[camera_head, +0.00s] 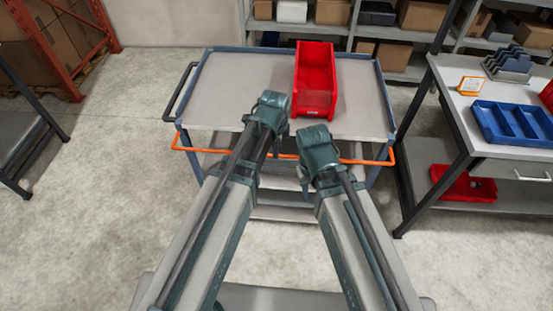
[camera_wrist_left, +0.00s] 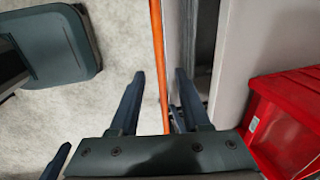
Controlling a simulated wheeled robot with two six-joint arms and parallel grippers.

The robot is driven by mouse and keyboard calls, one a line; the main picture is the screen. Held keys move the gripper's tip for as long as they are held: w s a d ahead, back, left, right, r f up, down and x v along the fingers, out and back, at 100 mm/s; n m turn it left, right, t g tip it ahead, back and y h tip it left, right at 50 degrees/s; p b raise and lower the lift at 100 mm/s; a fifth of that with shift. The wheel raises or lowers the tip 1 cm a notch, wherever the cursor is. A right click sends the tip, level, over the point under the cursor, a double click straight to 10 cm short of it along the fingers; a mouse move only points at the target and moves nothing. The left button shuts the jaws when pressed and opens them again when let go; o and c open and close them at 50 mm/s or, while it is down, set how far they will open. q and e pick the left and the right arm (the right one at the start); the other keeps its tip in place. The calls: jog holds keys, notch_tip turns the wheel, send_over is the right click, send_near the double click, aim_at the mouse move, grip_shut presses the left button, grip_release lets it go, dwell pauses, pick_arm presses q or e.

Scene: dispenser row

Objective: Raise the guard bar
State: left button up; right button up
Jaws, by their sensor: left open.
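The guard bar (camera_head: 215,152) is a thin orange rail across the front of a grey cart, just below its top edge, bent at both ends. In the left wrist view the bar (camera_wrist_left: 158,45) runs between the two spread fingers of my left gripper (camera_wrist_left: 158,85), with a gap on each side. The left gripper is open and holds nothing. My right gripper (camera_head: 304,172) is at the front of the cart, close to the bar's middle. Its fingers are mostly hidden by my arm, so its opening cannot be told.
The cart's grey top (camera_head: 225,95) carries a red bin (camera_head: 315,85) at the back, right of centre. A workbench (camera_head: 455,105) with a blue tray (camera_head: 515,124) stands to the right. Shelves with boxes are behind. The floor left of the cart is clear.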

pick_arm(q)
jog(key=f+b, duration=0.1)
jog(key=f, duration=0.1)
jog(key=w+f+b, duration=0.1)
jog(key=f+b, duration=0.1)
jog(key=shift+s, duration=0.1)
grip_shut()
dwell(1.4)
